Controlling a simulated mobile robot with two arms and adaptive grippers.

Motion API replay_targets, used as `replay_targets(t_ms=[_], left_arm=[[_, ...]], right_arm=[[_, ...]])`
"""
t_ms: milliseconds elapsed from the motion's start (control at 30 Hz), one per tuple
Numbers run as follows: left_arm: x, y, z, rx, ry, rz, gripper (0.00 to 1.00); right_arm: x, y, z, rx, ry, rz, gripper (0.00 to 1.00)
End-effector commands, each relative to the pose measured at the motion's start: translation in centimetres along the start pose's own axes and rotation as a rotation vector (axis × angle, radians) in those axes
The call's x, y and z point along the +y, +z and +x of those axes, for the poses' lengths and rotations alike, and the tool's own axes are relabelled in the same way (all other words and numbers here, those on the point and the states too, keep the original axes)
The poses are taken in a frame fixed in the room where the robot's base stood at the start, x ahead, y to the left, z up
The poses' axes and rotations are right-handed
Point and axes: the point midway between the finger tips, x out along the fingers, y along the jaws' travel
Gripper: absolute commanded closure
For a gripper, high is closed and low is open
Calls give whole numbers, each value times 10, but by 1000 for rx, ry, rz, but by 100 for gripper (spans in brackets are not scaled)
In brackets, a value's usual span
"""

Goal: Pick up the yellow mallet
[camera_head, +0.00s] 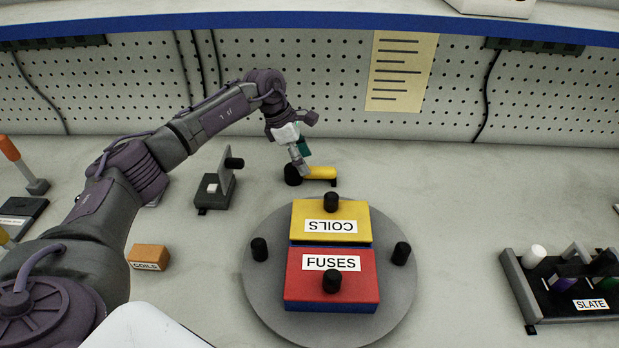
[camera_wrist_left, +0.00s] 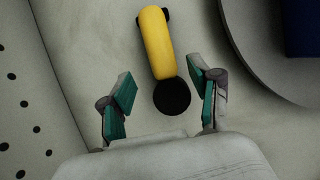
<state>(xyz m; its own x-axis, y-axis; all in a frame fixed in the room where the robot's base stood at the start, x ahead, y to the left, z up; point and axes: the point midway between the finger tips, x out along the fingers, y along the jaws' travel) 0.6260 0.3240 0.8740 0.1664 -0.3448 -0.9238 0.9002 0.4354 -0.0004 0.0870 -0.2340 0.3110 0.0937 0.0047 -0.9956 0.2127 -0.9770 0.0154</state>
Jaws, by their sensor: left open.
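The yellow mallet (camera_head: 319,173) lies on the bench behind the round grey turntable, with its black round end to the left. In the left wrist view the mallet (camera_wrist_left: 157,45) shows its yellow body at the top and its black round end (camera_wrist_left: 172,97) between my fingers. My left gripper (camera_head: 303,166) is over the mallet's left part, pointing down. In the left wrist view my left gripper (camera_wrist_left: 165,97) is open, with one green-padded finger on each side of the black end and gaps on both sides. My right gripper is in neither view.
The round turntable (camera_head: 262,304) holds a yellow COILS box (camera_head: 350,209) and a red FUSES box (camera_head: 352,265). A small dark fixture (camera_head: 215,190) stands left of the mallet. An orange COILS block (camera_head: 149,256) lies front left. A black SLATE rack (camera_head: 548,310) is at right. Bench right of the mallet is clear.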

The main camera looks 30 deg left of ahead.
Motion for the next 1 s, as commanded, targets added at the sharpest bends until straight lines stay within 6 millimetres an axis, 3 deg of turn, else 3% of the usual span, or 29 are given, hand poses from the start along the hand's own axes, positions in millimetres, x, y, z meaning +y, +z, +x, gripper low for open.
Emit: replay_targets(t_ms=[200,500,867,1000], left_arm=[[-4,-3,39,0,-1,1,38],[-4,-1,42,0,0,0,38],[-4,-1,42,0,0,0,98],[-4,-1,42,0,0,1,100]], right_arm=[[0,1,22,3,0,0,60],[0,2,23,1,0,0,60],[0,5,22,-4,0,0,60],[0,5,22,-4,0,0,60]])
